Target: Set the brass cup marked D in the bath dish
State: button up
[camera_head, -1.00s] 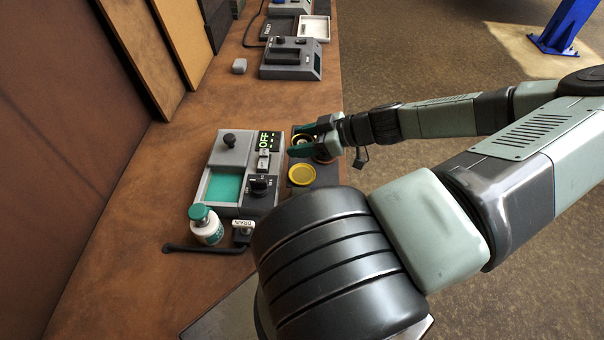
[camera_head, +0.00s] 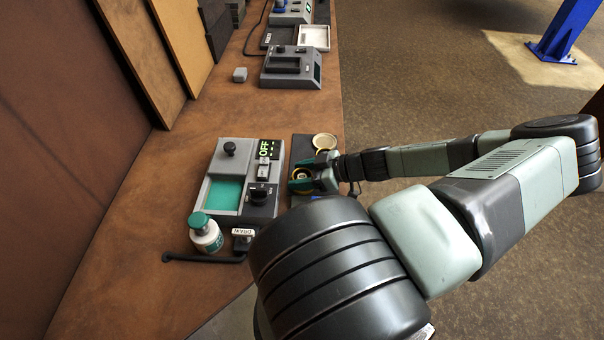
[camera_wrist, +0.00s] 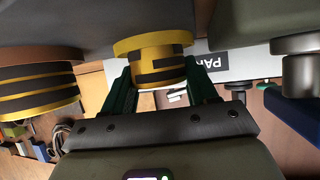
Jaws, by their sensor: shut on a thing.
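My gripper (camera_head: 300,181) is at the near part of a dark mat, right of the grey bath unit. Its green fingers are shut on a brass cup (camera_wrist: 156,62) with dark bands, seen between them in the wrist view. I cannot read a letter on this cup. Another brass cup (camera_head: 324,142) stands behind my gripper, toward the far end of the mat. A banded brass cup (camera_wrist: 35,86) also shows at the left of the wrist view. The teal bath dish (camera_head: 225,194) lies in the grey unit, left of my gripper. My gripper partly hides the held cup.
The grey unit has a black knob (camera_head: 259,192), a round dark knob (camera_head: 230,148) and a lit OFF display (camera_head: 268,149). A green-capped bottle (camera_head: 206,233), a DRAIN tag (camera_head: 243,232) and a black lever (camera_head: 200,258) are near it. Bare bench lies to the left.

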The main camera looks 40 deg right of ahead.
jog(key=o, duration=1.1)
jog(key=shift+c, duration=0.2)
jog(key=shift+s+d+f, duration=0.1)
jog(key=shift+s, duration=0.05)
jog(key=shift+o, duration=0.2)
jog(key=v, duration=1)
jog(key=shift+s, duration=0.35)
